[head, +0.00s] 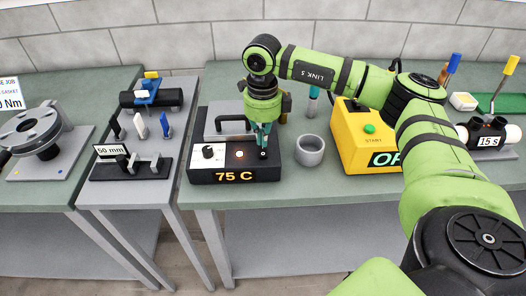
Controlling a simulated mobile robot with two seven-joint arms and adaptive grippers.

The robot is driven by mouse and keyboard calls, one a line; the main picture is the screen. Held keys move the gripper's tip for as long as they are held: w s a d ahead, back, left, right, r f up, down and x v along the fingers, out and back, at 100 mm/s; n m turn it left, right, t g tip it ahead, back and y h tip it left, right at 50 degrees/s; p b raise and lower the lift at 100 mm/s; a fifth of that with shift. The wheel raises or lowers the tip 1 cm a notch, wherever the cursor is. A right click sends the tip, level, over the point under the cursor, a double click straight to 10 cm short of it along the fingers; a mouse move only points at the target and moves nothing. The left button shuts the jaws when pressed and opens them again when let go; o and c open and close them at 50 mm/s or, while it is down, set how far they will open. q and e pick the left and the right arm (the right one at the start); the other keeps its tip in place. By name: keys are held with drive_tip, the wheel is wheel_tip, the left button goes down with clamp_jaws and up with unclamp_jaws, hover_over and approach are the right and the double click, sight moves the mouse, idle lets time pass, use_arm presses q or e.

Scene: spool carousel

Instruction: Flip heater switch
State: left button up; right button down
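My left gripper is out of view.
A grey cup (310,150) stands right of the heater. A yellow box (360,145) with a green START button is beyond it. A black fixture marked 50 mm (130,168) and a flanged part (38,130) are on the left. Bare tabletop lies in front of the heater.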

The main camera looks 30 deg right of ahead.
drive_tip(key=shift+s+f+b, duration=0.1)
drive_tip(key=shift+f+b, duration=0.55)
drive_tip(key=shift+f, duration=0.2)
idle(0.3)
drive_tip(key=shift+r+p, duration=0.65)
drive_tip(key=shift+r, duration=0.2)
drive_tip(key=shift+r+p, duration=1.65)
drive_tip(key=shift+r, duration=1.05)
